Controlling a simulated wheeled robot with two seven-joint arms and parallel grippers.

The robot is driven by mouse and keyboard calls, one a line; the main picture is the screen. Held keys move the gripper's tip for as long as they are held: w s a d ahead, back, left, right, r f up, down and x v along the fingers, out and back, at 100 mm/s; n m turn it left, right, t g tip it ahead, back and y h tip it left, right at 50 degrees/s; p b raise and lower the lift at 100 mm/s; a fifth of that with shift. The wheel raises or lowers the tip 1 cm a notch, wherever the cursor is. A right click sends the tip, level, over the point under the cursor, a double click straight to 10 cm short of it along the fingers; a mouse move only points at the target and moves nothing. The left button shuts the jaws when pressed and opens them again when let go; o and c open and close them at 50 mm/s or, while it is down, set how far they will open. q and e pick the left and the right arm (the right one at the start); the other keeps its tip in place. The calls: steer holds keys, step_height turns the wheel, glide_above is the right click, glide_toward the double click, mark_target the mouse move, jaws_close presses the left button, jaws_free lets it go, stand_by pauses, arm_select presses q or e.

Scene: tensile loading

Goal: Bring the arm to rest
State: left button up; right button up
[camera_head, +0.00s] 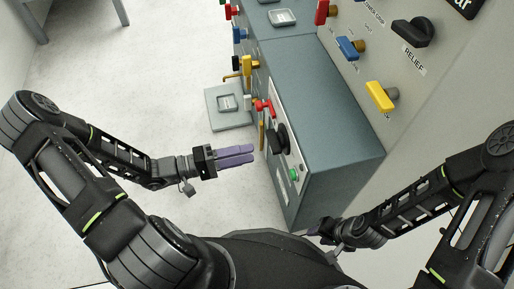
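My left arm reaches in from the left. Its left gripper (252,153) has two purple fingers that lie side by side with only a thin dark line between them, and nothing shows in them. It hangs over the pale floor, just left of the grey-green machine cabinet in the picture. My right arm comes in from the right, with its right gripper (324,231) low, near the cabinet's bottom corner. The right fingers are not clearly visible.
The grey-green cabinet (330,135) carries a black knob (278,138), a red handle (263,106) and a green button (293,174). A panel with a yellow handle (380,96), a blue handle (347,48) and a black RELIEF knob (412,31) stands upper right.

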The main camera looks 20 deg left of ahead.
arm_select(q)
steer(key=shift+s+a, duration=0.2)
steer(key=shift+a, duration=0.1)
stand_by(0.4)
